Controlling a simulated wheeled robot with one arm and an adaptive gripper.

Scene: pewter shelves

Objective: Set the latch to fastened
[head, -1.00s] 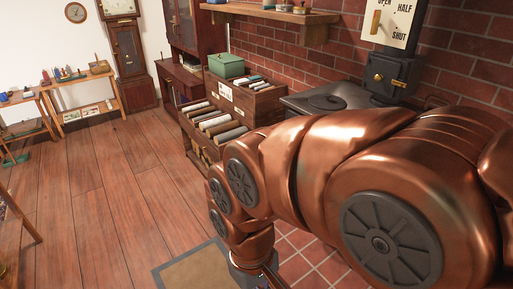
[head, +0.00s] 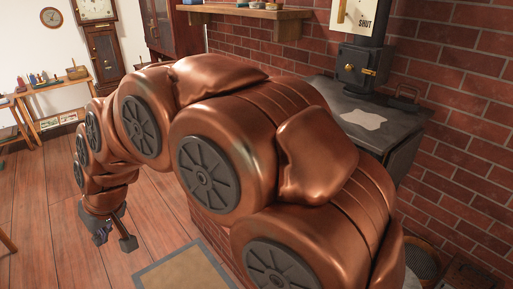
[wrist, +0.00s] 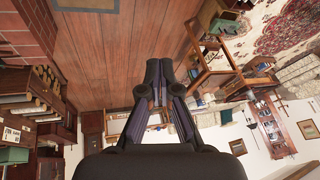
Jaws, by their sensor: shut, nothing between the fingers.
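A small black metal box with a brass handle (head: 370,71) stands on the flue above the black stove (head: 395,135) at the right in the head view. The handle looks like the latch, and it lies roughly sideways; whether it is fastened I cannot tell. The wrist view does not show it. My gripper (wrist: 159,72) is shut and empty, its fingers together in the wrist view. In the head view my gripper (head: 114,238) hangs low at the left over the wooden floor, far from the brass handle.
A wooden shelf (head: 245,13) is on the brick wall. A mat (head: 185,268) lies on the floor. In the wrist view, a wooden table (wrist: 213,62) is at the right. My arm hides much of the head view's middle.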

